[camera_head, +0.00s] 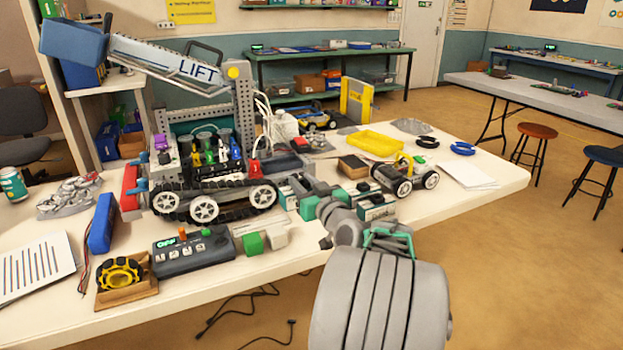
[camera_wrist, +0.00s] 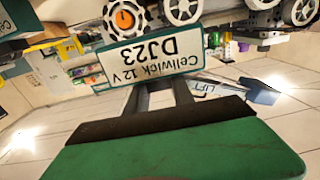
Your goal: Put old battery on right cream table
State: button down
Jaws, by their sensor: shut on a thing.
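A battery with a white label reading "Celwick 12 V DJ23" (camera_wrist: 155,58) and a teal border is at the tips of my gripper (camera_wrist: 162,88) in the wrist view, upside down there. My gripper is shut on it. In the head view my gripper (camera_head: 322,207) is at the front edge of the near cream table (camera_head: 470,205), right of the tracked lift robot (camera_head: 215,195). Small dark and teal blocks with pale labels (camera_head: 376,208) sit around it. I cannot tell which one is held, or whether it touches the tabletop. A long pale table (camera_head: 545,95) stands at back right.
A remote control box (camera_head: 193,252), a green cube (camera_head: 253,243), a blue pack (camera_head: 102,222) and a small wheeled car (camera_head: 404,178) crowd the near table. A yellow tray (camera_head: 375,143) and papers (camera_head: 466,175) lie farther right. Stools (camera_head: 536,130) stand before the right table.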

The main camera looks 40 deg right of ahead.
jog(key=shift+s+d+h, duration=0.15)
jog(key=shift+d+h, duration=0.05)
jog(key=shift+d, duration=0.4)
jog(key=shift+s+d+h, duration=0.15)
jog(key=shift+d+h, duration=0.05)
jog(key=shift+d, duration=0.4)
jog(key=shift+f+b, duration=2.35)
jog(key=shift+f, duration=1.95)
jog(key=shift+a, duration=0.1)
jog(key=shift+s+f+b, duration=0.1)
jog(key=shift+f+b, duration=0.35)
jog(key=shift+b, duration=0.35)
jog(key=c, duration=1.3)
grip_release()
jog(key=shift+o, duration=1.4)
jog(key=shift+f, duration=0.1)
jog(key=shift+f+m, duration=0.1)
jog(key=shift+m, duration=0.2)
